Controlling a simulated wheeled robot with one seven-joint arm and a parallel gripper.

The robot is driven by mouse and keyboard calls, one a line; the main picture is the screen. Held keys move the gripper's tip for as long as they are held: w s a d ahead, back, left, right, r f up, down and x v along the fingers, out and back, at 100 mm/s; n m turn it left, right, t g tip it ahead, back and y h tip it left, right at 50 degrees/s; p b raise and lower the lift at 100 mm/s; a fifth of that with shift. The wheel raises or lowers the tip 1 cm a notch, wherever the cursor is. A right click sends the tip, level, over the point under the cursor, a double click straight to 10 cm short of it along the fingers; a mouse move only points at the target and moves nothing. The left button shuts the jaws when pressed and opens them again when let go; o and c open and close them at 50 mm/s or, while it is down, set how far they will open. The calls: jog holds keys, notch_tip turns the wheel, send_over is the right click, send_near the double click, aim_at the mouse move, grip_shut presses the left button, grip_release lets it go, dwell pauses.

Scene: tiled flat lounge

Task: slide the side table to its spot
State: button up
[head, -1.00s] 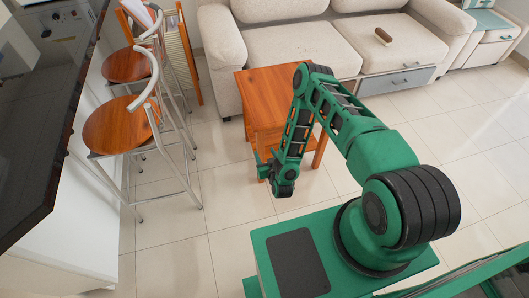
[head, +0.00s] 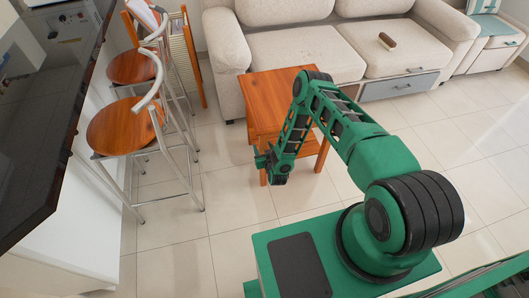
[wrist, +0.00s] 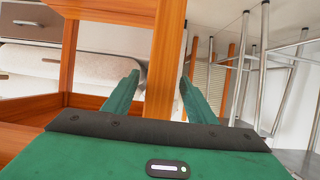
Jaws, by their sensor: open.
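The side table (head: 262,88) is orange-brown wood with a square top and stands upright on the tiles in front of the sofa. In the head view my gripper (head: 262,160) is low at the table's near left side, below the top. In the wrist view my gripper (wrist: 158,86) is open, and an upright wooden table leg (wrist: 168,45) shows between its two green fingers. A gap shows between each finger and the leg. My arm hides part of the table's right side. No marked spot for the table can be made out.
Two bar stools (head: 122,125) with metal legs stand to the left, by a dark counter (head: 45,120). The beige sofa (head: 285,45) is close behind the table, with a small brown and cream item (head: 387,41) on its seat. Tiled floor is clear to the right.

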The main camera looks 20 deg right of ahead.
jog(key=shift+w+f, duration=0.2)
jog(key=shift+w, duration=0.25)
grip_shut()
dwell(1.2)
